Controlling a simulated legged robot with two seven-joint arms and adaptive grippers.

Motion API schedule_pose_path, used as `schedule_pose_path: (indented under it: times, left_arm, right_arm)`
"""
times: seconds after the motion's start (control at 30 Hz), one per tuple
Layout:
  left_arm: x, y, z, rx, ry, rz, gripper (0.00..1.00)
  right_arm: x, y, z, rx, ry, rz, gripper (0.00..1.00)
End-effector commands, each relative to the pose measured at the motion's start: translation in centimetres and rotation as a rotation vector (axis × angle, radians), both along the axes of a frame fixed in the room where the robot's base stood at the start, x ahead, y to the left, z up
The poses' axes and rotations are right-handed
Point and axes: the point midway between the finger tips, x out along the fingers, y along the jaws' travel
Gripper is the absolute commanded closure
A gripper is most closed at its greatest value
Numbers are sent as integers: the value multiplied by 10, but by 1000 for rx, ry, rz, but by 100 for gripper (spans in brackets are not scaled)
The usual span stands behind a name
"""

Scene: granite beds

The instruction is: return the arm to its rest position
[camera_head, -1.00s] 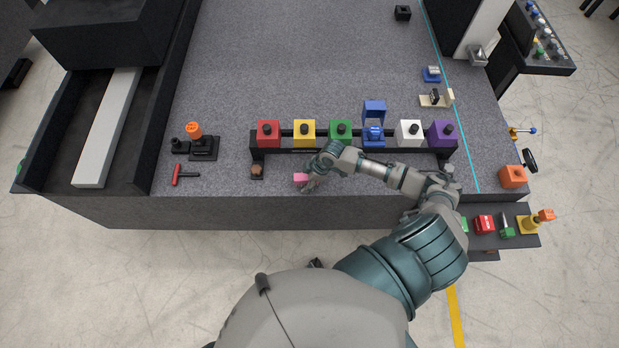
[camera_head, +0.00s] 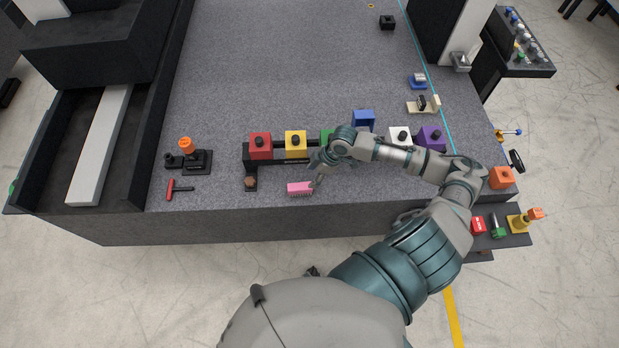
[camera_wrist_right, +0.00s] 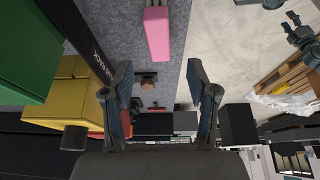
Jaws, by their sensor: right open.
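My right arm reaches across the front edge of the granite bed (camera_head: 230,190). My right gripper (camera_head: 317,182) is open and empty, just right of a pink brush-like block (camera_head: 299,189) that lies on the bed near the front edge. In the right wrist view, the two fingers of the gripper (camera_wrist_right: 158,78) are spread apart, with nothing between them. The pink block (camera_wrist_right: 157,33) shows beyond them, clear of both fingers. My left gripper is not in view.
A red hammer (camera_head: 178,189) lies at left.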

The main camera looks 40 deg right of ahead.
Motion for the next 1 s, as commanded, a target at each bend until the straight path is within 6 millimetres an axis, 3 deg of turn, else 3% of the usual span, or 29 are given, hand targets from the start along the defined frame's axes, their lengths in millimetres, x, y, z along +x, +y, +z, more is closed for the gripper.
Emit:
schedule_pose_path:
  times: [0.73, 0.87, 1.0]
  left_arm:
    - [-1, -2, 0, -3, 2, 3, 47]
    - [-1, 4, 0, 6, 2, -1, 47]
    - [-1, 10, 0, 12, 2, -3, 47]
  right_arm:
    - [-2, 6, 1, -2, 2, 2, 42]
    - [-19, 34, -17, 16, 10, 7, 42]
    - [-59, 93, -41, 42, 6, -62, 42]
